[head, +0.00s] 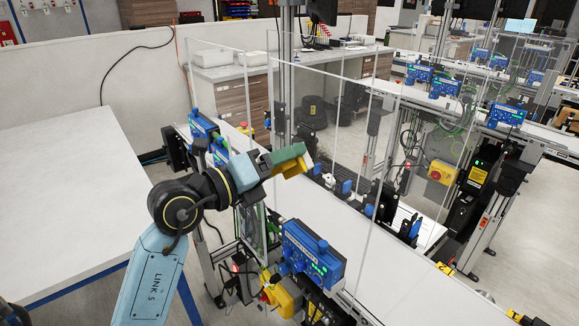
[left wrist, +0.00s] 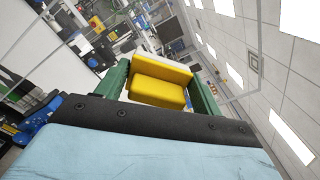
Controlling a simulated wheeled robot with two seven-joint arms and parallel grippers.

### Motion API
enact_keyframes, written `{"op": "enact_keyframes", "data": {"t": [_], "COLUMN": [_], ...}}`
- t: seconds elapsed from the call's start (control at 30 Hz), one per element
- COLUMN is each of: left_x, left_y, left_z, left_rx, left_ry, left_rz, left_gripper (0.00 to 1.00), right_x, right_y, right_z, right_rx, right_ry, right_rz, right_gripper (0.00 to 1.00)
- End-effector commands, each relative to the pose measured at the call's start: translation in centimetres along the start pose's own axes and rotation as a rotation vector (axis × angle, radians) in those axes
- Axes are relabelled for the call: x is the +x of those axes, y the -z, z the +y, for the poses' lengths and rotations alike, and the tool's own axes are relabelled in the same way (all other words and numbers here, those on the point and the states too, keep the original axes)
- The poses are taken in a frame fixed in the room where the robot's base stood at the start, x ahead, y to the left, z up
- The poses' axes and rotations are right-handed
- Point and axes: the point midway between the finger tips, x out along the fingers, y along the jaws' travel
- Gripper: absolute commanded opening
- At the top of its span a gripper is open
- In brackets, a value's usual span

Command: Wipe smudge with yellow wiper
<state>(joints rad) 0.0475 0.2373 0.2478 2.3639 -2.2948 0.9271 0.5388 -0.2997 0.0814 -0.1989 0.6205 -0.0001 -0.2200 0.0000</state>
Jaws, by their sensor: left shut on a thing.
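My left gripper (head: 287,158) reaches in from the left in the head view and is held above the near belt conveyor (head: 385,262). It is shut on the yellow wiper (head: 292,168), of which only a small part shows past the green fingers. In the left wrist view the yellow wiper (left wrist: 160,82) sits between the two green fingers of my left gripper (left wrist: 163,90), with a pale layer along its far side. I cannot make out a smudge in either view. My right gripper is not in view.
Clear upright panels (head: 362,150) stand along the conveyor, close to my left gripper. A blue control box (head: 313,253) is mounted on the near side of the belt. A white table (head: 65,205) lies at the left, its visible top bare.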

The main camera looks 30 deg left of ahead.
Motion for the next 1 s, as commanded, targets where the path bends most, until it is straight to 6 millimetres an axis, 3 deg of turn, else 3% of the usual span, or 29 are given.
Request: {"op": "enact_keyframes", "data": {"t": [0.7,1.0], "left_x": [-0.3,-0.5], "left_y": [-3.3,-4.2], "left_z": [2.8,2.0], "left_rx": [0.001,0.007], "left_ry": [0.0,-0.001], "left_rz": [-0.002,-0.01], "left_gripper": [0.31,0.31], "right_x": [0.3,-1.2], "right_y": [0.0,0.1], "right_z": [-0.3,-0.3], "right_rx": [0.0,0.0], "right_ry": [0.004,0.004], "right_rz": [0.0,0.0], "right_gripper": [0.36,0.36]}}
